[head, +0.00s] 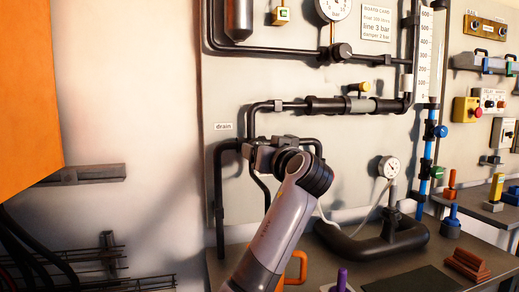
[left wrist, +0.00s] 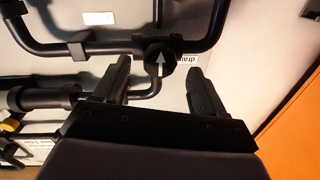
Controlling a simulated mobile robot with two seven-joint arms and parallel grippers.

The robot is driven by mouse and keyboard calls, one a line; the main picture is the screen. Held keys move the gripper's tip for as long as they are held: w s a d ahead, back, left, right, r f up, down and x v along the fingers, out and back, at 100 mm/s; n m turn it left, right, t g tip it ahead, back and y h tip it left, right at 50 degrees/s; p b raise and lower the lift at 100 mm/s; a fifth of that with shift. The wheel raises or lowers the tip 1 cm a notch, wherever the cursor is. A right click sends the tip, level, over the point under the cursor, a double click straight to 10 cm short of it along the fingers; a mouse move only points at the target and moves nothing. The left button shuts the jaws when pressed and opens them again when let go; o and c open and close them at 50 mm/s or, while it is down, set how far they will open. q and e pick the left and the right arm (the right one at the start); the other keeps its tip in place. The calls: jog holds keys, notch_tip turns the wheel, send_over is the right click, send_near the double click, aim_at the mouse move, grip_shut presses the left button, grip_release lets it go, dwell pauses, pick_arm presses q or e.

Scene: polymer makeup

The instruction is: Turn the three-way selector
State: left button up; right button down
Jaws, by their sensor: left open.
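The three-way selector (left wrist: 160,60) is a round black knob with a white arrow on a black pipe junction. In the left wrist view, it lies between the two fingertips of my left gripper (left wrist: 158,70), with a gap to each finger. The "drain" label (head: 223,126) is on the wall panel just up and left of the gripper. My right gripper is not in view.
Black pipes (head: 220,190) run around the gripper on the pale panel. A horizontal valve pipe (head: 360,105) is above right. An orange cabinet (head: 30,85) stands at the left. A bench with a black pump-like unit (head: 400,240) and a gauge (head: 389,167) lies lower right.

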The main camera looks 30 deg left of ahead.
pick_arm(q)
jog(key=shift+x, duration=1.05)
jog(key=shift+w+a, duration=0.2)
jog(key=shift+a, duration=0.05)
jog(key=c, duration=1.1)
jog(key=shift+o, duration=0.2)
